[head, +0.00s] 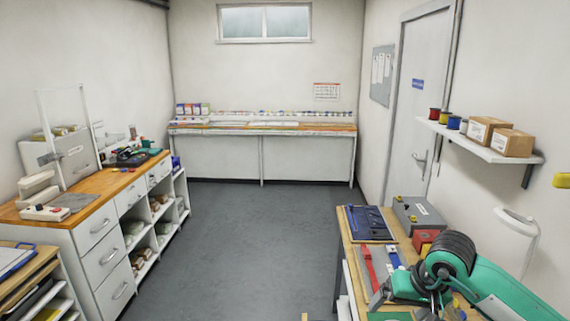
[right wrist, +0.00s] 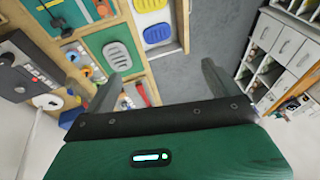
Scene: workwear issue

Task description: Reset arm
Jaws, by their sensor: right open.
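My right arm, green with a dark ribbed joint, reaches in from the lower right in the head view over the wooden worktable (head: 348,236). Its gripper (right wrist: 160,74) shows best in the right wrist view, with two dark fingers wide apart and nothing between them. The gripper is above the worktable edge, with grey floor beyond. In the head view the arm's own links partly hide the gripper. My left gripper is in neither view.
A blue tray (head: 367,223), a grey box (head: 417,214) and a red box (head: 426,238) are on the worktable. A wall shelf (head: 470,146) holds spools and cartons. White drawers (head: 100,240) stand left. The grey floor (head: 250,240) between is clear.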

